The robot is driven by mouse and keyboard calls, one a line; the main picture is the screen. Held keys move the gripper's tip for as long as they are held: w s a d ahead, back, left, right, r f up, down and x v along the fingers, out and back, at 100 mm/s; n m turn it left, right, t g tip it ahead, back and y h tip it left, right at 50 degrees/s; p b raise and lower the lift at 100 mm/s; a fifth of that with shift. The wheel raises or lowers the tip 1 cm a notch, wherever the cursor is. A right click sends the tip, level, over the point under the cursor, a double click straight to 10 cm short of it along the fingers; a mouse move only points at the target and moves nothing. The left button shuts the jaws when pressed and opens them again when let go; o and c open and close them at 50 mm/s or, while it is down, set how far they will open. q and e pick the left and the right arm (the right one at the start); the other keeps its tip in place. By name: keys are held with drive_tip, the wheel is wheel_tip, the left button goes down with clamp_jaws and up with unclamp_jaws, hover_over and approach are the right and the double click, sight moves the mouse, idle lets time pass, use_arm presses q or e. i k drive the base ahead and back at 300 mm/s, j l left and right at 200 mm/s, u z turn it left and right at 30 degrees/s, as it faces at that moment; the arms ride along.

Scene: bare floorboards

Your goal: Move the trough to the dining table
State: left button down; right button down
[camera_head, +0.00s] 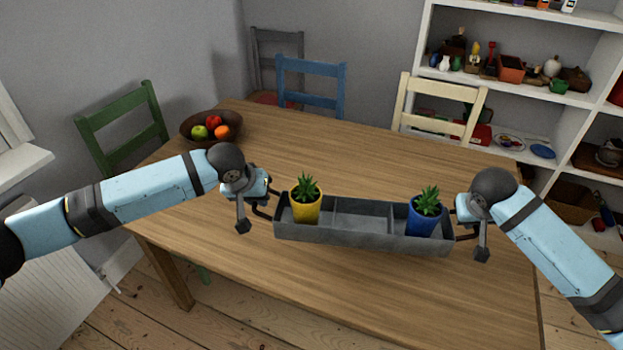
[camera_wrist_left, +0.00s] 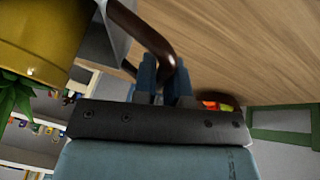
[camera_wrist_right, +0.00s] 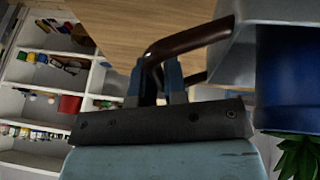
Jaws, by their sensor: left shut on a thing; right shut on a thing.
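The grey trough (camera_head: 362,238) is level over the near part of the wooden dining table (camera_head: 400,155); I cannot tell whether it touches the top. A yellow pot (camera_head: 306,208) with a plant stands in its left compartment and a blue pot (camera_head: 422,222) with a plant in its right one. The middle compartment is empty. My left gripper (camera_head: 266,200) is shut on the trough's left handle, a dark curved bar (camera_wrist_left: 150,38). My right gripper (camera_head: 462,224) is shut on the right handle, which shows in the right wrist view (camera_wrist_right: 185,42).
A fruit bowl (camera_head: 228,135) sits at the table's far left corner. A green chair (camera_head: 122,130), a blue chair (camera_head: 312,85) and a cream chair (camera_head: 440,100) stand around the table. White shelves (camera_head: 500,15) with small objects are at the back right. The table's middle is clear.

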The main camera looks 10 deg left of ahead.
sight(324, 189)
drive_tip(key=i+j, duration=0.25)
drive_tip(key=j, duration=0.15)
drive_tip(key=i+j, duration=0.2)
drive_tip(key=j, duration=0.2)
drive_tip(key=i+l, duration=0.25)
drive_tip(key=i, duration=0.1)
